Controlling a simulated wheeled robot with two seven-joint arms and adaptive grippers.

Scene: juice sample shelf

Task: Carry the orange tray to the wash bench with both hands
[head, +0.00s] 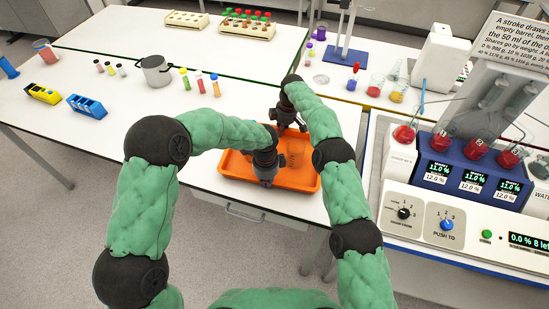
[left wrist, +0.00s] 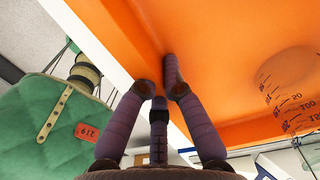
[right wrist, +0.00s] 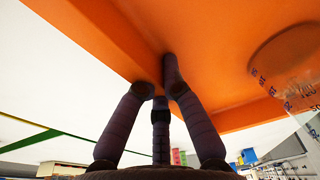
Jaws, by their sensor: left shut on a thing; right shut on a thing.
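The orange tray (head: 236,165) is over the front right part of the white bench, near its edge. I cannot tell whether it rests on the bench or hangs just above. A clear beaker with graduations (head: 296,156) stands in it; the beaker also shows in the left wrist view (left wrist: 288,92) and the right wrist view (right wrist: 290,62). My left gripper (head: 266,180) is shut on the tray's near wall, its fingers astride the wall in the left wrist view. My right gripper (head: 290,126) is shut on the tray's far wall in the same way.
A dispensing machine (head: 470,170) is close on the right. Bare bench lies left of the tray.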

